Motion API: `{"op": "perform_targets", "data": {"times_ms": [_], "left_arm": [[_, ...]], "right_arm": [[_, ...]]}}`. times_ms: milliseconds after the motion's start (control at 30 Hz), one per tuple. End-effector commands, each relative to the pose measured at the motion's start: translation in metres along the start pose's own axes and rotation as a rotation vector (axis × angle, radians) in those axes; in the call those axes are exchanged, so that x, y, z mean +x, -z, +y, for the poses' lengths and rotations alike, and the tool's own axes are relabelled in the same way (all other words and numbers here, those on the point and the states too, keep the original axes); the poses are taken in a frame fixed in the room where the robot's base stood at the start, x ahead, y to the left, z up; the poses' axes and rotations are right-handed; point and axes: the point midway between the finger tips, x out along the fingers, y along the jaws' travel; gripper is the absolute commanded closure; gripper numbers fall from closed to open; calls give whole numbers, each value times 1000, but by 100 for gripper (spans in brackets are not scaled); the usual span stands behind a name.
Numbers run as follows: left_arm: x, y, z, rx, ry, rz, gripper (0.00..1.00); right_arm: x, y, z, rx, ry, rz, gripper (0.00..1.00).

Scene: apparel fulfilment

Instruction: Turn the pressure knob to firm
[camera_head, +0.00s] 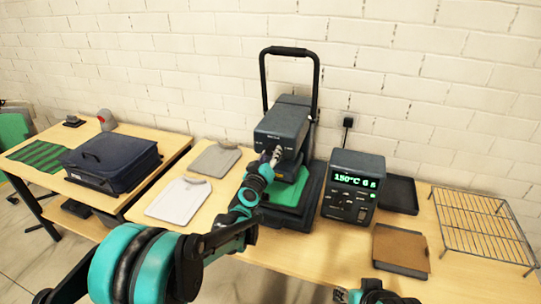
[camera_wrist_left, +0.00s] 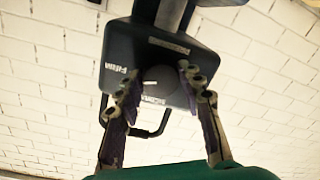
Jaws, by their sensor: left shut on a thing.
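The heat press (camera_head: 283,125) stands at the back of the table with its dark head over a green pad. My left gripper (camera_head: 276,156) is at the front face of this head, where the pressure knob is hidden in the head view. In the left wrist view, the round dark knob (camera_wrist_left: 158,82) has a short white mark. My left gripper (camera_wrist_left: 159,76) is shut on it, one finger on each side. Small white labels surround the knob; one at the left appears to read FIRM. Part of my right arm shows at the bottom edge; its jaws cannot be made out.
A control box (camera_head: 352,187) with a green display reading about 150°C stands right of the press. A wire rack (camera_head: 483,226), dark tray (camera_head: 399,194) and brown pad (camera_head: 401,249) lie farther right. Folded grey (camera_head: 215,160) and white (camera_head: 179,198) garments lie left.

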Motion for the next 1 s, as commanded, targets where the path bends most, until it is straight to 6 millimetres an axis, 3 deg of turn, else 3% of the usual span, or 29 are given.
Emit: {"op": "perform_targets", "data": {"times_ms": [167, 200, 267, 667, 1000], "left_arm": [[0, -1, 0, 2, -1, -1, 91], [0, -1, 0, 2, -1, -1, 52], [0, -1, 0, 1, -1, -1, 41], [-9, 0, 0, 0, 0, 0, 41], [-78, 0, 0, 1, 0, 0, 41]], "right_arm": [[0, 0, 0, 0, 0, 0, 60], [0, 0, 0, 0, 0, 0, 60], [0, 0, 0, 0, 0, 0, 60], [0, 0, 0, 0, 0, 0, 60], [0, 0, 0, 0, 0, 0, 60]]}}
